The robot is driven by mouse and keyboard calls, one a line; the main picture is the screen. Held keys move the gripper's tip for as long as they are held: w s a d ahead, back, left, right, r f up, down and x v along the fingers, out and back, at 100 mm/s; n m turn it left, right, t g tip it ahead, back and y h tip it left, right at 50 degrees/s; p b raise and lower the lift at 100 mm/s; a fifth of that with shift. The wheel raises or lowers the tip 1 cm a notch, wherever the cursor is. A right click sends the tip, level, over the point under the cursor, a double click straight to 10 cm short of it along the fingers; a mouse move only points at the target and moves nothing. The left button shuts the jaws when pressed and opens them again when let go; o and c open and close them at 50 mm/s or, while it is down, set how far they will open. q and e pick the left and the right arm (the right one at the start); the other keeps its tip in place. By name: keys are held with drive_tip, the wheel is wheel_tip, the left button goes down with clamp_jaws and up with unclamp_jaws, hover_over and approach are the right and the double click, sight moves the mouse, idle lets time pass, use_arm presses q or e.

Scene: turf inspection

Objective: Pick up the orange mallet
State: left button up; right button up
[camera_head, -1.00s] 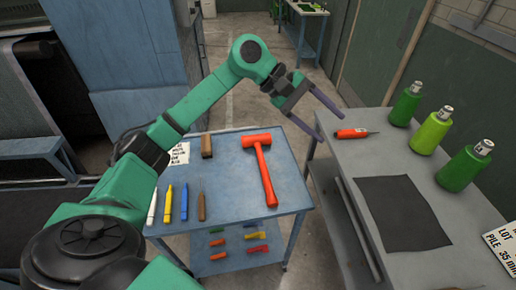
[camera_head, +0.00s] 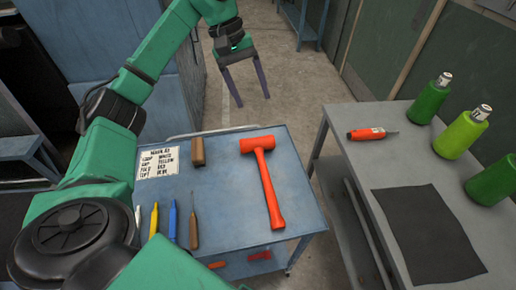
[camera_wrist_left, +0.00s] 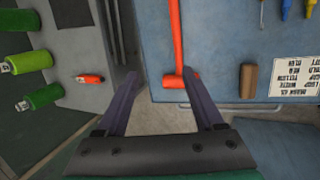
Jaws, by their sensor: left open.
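The orange mallet (camera_head: 265,180) lies on the blue cart top (camera_head: 232,205), its head at the far edge and its handle pointing toward me. My right gripper is not in view.
The cart also holds a brown block (camera_head: 198,152), a label card (camera_head: 158,163) and several pens and tools at the left. A grey bench (camera_head: 365,170) at the right carries green bottles (camera_head: 430,100), an orange-handled tool (camera_head: 367,133) and a dark mat (camera_head: 428,232).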

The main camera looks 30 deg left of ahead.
use_arm(q)
wheel_tip(320, 180, down, 7)
drive_tip(key=s+b, duration=0.1)
drive_tip(key=b, duration=1.6)
approach(265, 175)
drive_tip(key=p+x, duration=0.3)
drive_tip(key=x, duration=0.6)
drive_tip(key=shift+f+p, duration=0.2)
drive_tip(key=shift+p, duration=0.1)
drive_tip(key=shift+s+f, duration=0.1)
drive_tip(key=shift+f, duration=0.05)
clamp_jaws()
drive_tip(key=shift+d, duration=0.1)
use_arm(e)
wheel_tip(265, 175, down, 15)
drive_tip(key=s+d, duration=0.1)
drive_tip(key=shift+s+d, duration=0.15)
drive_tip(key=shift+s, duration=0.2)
